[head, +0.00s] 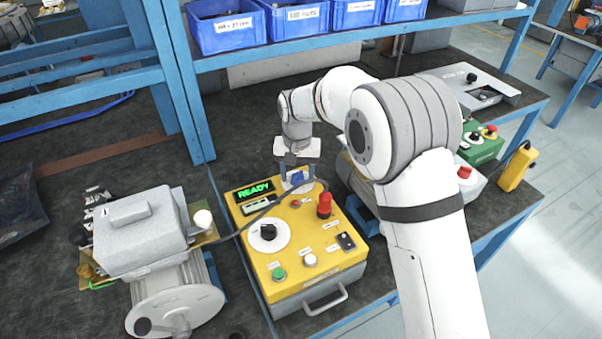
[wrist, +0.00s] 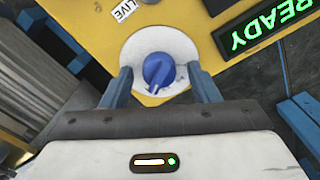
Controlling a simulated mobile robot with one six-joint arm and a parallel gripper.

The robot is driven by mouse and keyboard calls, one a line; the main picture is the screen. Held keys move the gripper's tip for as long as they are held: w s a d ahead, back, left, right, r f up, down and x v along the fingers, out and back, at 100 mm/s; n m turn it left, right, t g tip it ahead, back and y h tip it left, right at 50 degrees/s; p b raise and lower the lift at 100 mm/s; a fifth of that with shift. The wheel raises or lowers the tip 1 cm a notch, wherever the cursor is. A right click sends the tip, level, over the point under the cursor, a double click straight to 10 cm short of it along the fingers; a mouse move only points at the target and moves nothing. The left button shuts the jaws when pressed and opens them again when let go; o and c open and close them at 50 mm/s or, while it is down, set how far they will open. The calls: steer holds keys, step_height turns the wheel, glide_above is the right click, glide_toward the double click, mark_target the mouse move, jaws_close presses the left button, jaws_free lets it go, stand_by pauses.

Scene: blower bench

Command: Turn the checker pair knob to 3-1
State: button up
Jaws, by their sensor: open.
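The yellow checker box (head: 318,262) stands on the bench with its green READY display (head: 254,190) lit. A blue knob (head: 297,178) sits on a white dial at its far edge. In the wrist view the blue knob (wrist: 158,70) lies between the two blue fingers of my gripper (wrist: 159,78), with a gap on each side. My gripper is open and does not visibly touch it. A LIVE label shows beside the dial; the dial's position marks cannot be read. A black knob (head: 268,232) on a larger white dial sits nearer the front.
A red beacon-like part (head: 324,205), a green button (head: 278,273) and a white button (head: 310,260) are on the box. A grey blower (head: 140,235) stands at left, with a cable running to the box. Blue bins (head: 226,32) line the shelf above.

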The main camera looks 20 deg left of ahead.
mark_target(297, 173)
step_height(297, 173, up, 8)
steer(key=shift+f+b, duration=0.1)
steer(key=shift+b, duration=0.2)
stand_by(0.6)
